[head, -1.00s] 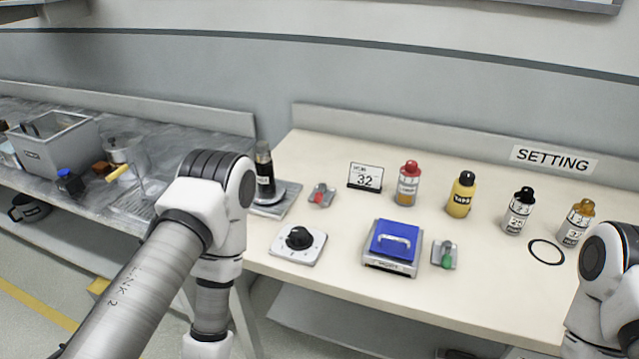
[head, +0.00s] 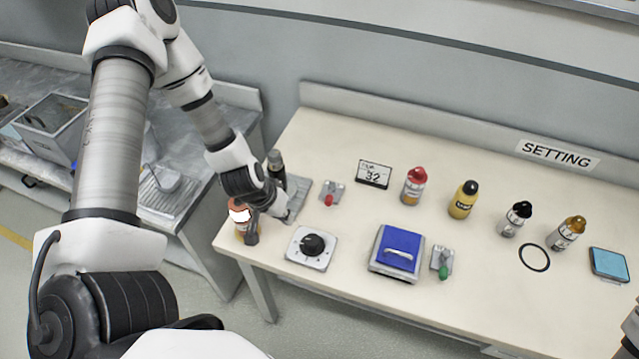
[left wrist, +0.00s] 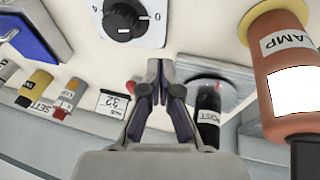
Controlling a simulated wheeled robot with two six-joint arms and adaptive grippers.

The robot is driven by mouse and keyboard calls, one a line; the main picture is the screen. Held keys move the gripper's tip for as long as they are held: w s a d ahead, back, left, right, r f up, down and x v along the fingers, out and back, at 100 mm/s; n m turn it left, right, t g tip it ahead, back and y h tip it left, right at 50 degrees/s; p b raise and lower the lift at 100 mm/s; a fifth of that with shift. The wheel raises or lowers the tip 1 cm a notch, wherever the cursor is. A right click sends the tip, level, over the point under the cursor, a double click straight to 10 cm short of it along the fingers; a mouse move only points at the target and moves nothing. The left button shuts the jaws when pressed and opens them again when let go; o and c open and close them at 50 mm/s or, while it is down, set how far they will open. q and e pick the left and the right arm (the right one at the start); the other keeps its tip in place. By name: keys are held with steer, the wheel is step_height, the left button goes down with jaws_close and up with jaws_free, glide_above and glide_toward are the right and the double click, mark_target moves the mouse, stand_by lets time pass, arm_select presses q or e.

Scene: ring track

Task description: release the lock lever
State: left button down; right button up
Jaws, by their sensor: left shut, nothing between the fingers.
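Two small levers on grey plates are on the table; I cannot tell by label which is the lock lever. The red-tipped lever (head: 331,194) is left of the number display. The green-tipped lever (head: 442,265) is right of the blue-topped box. My left gripper (head: 287,212) is shut and empty, above the table's left part beside the post. In the left wrist view its closed fingertips (left wrist: 155,68) are in front of the table, and the red lever tip (left wrist: 130,87) shows just left of them, partly hidden. My right gripper is out of view.
The dark post (head: 276,168) stands on a grey plate, and an orange cylinder (left wrist: 288,65) is near the left edge. The dial (head: 312,247), blue-topped box (head: 397,250), display (head: 374,174) and several bottles stand around.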

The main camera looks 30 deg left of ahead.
arm_select(q)
steer(key=w+a+r+t+h, duration=0.1)
steer(key=w+a+r+t, duration=0.1)
steer(key=w+a+r, duration=0.3)
steer(key=shift+r+n+p, duration=0.2)
steer(key=shift+n+p, duration=0.2)
steer(key=shift+w+d, duration=0.1)
